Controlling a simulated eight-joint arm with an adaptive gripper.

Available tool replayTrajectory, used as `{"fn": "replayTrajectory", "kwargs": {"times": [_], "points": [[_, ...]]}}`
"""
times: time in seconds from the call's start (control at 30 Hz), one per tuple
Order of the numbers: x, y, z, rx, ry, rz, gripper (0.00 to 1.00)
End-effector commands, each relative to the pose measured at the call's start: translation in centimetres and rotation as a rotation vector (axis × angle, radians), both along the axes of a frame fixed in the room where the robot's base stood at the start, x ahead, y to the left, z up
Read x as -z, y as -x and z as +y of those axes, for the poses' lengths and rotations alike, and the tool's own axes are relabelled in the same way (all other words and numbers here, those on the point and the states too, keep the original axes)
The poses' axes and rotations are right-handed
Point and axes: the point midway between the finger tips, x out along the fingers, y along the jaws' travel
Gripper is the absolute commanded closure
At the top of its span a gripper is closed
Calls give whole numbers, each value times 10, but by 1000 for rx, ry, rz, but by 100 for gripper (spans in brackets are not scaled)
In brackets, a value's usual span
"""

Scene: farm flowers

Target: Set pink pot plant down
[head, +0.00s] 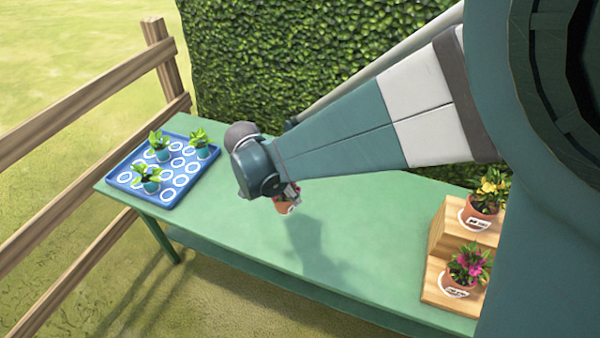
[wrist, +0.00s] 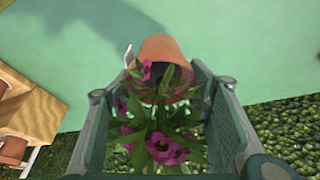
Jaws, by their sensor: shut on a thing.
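My gripper (head: 291,192) is shut on a pink pot plant (head: 283,207), holding it above the green table. The arm hides most of the plant in the head view. In the wrist view its terracotta pot (wrist: 166,52), dark pink flowers and leaves show between the two fingers of my gripper (wrist: 158,95). A white tag is beside the pot rim. A shadow lies on the table to the right of the held pot.
The green table (head: 375,225) is clear in the middle. A blue tray (head: 125,178) with three teal-potted plants is at left. A wooden stepped stand (head: 437,275) at right holds yellow (head: 488,195) and pink-flowered (head: 468,268) plants. A hedge (head: 300,60) stands behind.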

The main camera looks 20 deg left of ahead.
Motion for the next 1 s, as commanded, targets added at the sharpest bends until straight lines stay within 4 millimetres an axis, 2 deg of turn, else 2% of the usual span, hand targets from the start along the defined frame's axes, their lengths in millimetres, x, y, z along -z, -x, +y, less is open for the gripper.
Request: {"fn": "replayTrajectory", "kwargs": {"times": [0.03,0.2,0.4,0.83,1.0], "points": [[0,9,8,2,0,0,68],[-2,32,25,24,0,0,68],[-3,46,35,38,0,-1,68],[-3,49,38,40,-1,-1,68],[5,48,37,40,0,-1,68]]}}
